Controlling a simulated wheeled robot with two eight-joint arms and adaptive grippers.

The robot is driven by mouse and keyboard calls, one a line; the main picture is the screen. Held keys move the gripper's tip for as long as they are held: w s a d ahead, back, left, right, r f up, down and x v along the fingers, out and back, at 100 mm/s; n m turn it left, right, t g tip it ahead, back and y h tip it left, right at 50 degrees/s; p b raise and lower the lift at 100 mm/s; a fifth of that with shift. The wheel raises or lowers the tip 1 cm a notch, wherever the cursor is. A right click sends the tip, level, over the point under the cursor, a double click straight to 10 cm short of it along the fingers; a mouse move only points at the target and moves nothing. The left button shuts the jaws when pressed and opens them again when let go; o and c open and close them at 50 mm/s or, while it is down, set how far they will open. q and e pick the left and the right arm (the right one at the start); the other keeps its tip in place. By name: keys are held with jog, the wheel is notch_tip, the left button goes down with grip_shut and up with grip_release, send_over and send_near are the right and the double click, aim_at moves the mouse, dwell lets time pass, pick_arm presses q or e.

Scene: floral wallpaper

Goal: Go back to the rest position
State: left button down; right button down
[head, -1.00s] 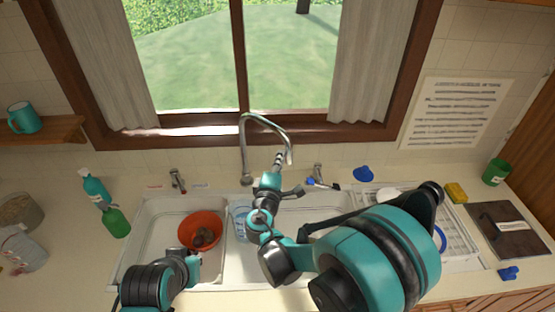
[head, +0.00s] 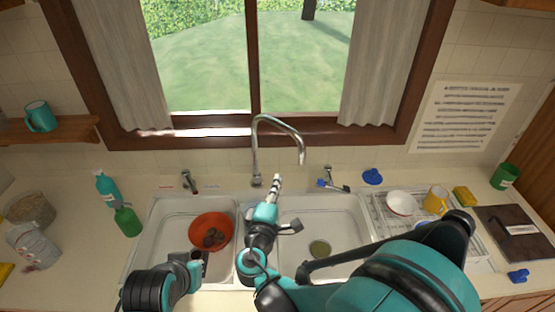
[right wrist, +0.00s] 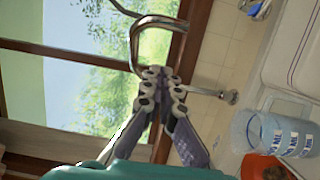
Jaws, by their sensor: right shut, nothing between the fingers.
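My right gripper (head: 278,182) is in front of the tap spout (head: 302,155), above the divider between the two sink basins. It is shut and empty. In the right wrist view its fingers (right wrist: 165,78) meet at the tips in front of the tap and window. My left gripper (head: 197,258) is low over the front of the left basin, near the red bowl (head: 225,222). It is small and dark there, so I cannot tell if it is open. My right arm crosses the lower right of the head view.
The red bowl with brown lumps sits in the left basin (head: 166,215). A clear jug (right wrist: 270,132) shows in the right wrist view. A dish rack (head: 378,212) with a white bowl (head: 401,202) and yellow mug (head: 436,198) stands right. Bottles (head: 127,221) stand left.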

jog(key=s+d+f+m+g+b, duration=0.3)
jog(key=d+f+m, duration=0.15)
jog(key=d, duration=0.35)
jog(key=s+d+f+m+g+b, duration=0.3)
jog(key=d+f+g, duration=0.15)
jog(key=d, duration=0.25)
jog(key=s+f+m+g+y+b, duration=0.1)
jog(key=s+f+m+y+b, duration=0.1)
jog(key=s+f+m, duration=0.2)
jog(key=s+f+m+g+y+b, duration=0.1)
jog(key=s+f+m+y+b, duration=0.1)
jog(key=s, duration=0.8)
notch_tip(320, 180, down, 2)
jog(key=shift+d+m+g+y, duration=0.3)
jog(key=shift+d+m+g, duration=0.1)
jog(key=shift+m, duration=0.45)
